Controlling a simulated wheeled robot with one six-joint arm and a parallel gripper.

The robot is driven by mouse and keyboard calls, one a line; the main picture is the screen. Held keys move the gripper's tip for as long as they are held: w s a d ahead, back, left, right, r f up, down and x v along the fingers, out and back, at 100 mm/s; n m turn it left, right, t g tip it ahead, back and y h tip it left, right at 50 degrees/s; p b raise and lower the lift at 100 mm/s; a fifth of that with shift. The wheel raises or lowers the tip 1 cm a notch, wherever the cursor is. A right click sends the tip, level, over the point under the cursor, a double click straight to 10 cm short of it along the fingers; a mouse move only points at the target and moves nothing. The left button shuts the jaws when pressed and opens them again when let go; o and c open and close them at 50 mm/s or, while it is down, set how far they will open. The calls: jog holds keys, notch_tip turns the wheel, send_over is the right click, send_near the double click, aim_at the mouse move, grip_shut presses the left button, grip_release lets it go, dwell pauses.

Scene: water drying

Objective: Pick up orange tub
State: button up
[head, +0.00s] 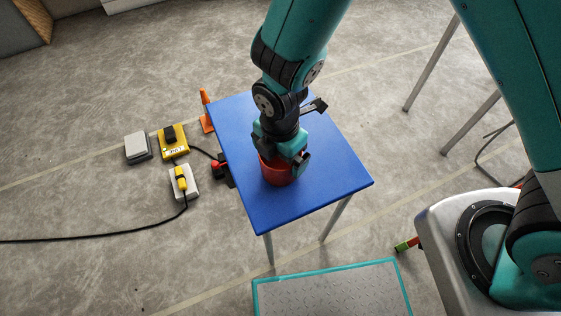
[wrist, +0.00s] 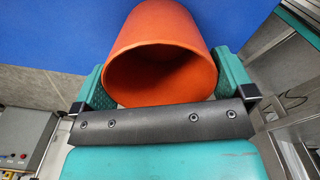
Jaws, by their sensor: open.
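The orange tub (head: 279,173) stands on the blue table (head: 318,198), near its middle, in the head view. In the wrist view the tub (wrist: 165,32) shows its open mouth towards the camera and looks empty. My gripper (head: 284,160) is over the tub from above, and hides part of its rim. In the wrist view the fingers of my gripper (wrist: 168,85) are open, one on each side of the tub's rim. A narrow gap shows at the left; I cannot tell whether the right finger touches the tub.
An orange cone (head: 206,112) stands beyond the table's left edge. Yellow and grey boxes (head: 173,141) with a black cable lie on the floor at left. A teal-edged platform (head: 335,292) lies in front. Bare table surrounds the tub.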

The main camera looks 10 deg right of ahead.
jog(key=shift+f, duration=0.9)
jog(key=c, duration=0.6)
jog(key=shift+r, duration=0.15)
